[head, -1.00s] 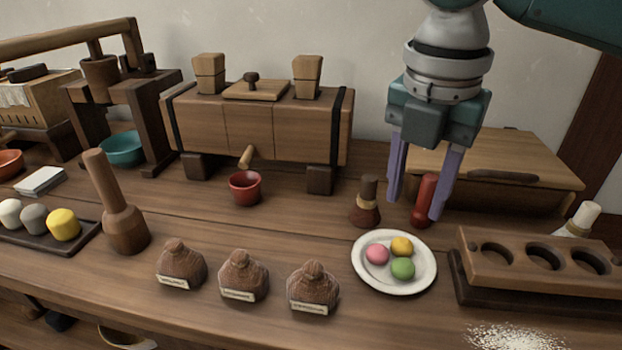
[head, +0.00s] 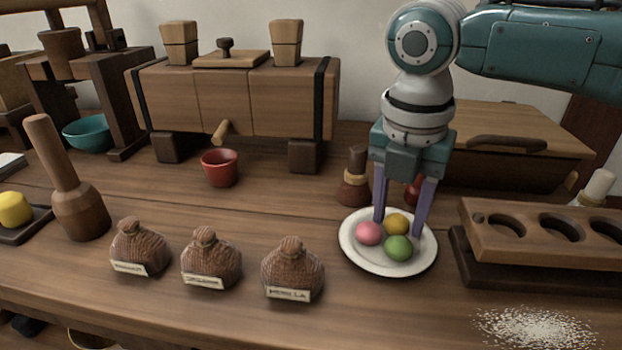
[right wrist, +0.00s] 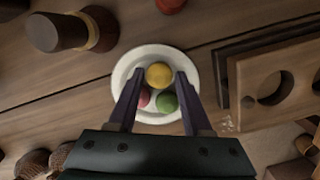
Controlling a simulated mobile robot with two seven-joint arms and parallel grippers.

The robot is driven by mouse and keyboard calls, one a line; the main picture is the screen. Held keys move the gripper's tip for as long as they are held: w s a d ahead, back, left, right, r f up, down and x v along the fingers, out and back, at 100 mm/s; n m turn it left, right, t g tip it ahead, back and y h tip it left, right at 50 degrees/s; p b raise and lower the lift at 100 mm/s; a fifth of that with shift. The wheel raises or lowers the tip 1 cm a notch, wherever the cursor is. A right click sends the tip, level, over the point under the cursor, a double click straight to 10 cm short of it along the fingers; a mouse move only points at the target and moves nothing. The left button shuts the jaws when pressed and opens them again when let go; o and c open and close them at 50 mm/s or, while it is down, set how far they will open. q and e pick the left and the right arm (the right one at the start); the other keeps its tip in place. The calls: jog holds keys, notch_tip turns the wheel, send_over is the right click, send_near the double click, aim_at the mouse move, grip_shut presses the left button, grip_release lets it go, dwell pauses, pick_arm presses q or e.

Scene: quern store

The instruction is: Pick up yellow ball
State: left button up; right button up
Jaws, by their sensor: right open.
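The yellow ball (head: 397,223) lies on a white plate (head: 353,254) with a pink ball (head: 369,233) and a green ball (head: 398,248). My right gripper (head: 398,228) is open and points down over the plate, its purple fingers on either side of the yellow ball in the head view. In the right wrist view the yellow ball (right wrist: 158,75) shows ahead between the fingertips (right wrist: 158,76), and the fingers partly cover the pink and green balls. I cannot tell whether the fingers touch the plate. My left gripper is not in view.
A dark bottle (head: 354,180) and a red object (head: 413,190) stand just behind the plate. A wooden block with round holes (head: 540,250) is to the right. Several brown textured jars (head: 293,270) stand to the left. White grains (head: 535,328) lie at the front right.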

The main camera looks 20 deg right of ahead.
jog(key=shift+c, duration=0.5)
grip_shut()
jog(key=shift+r, duration=0.1)
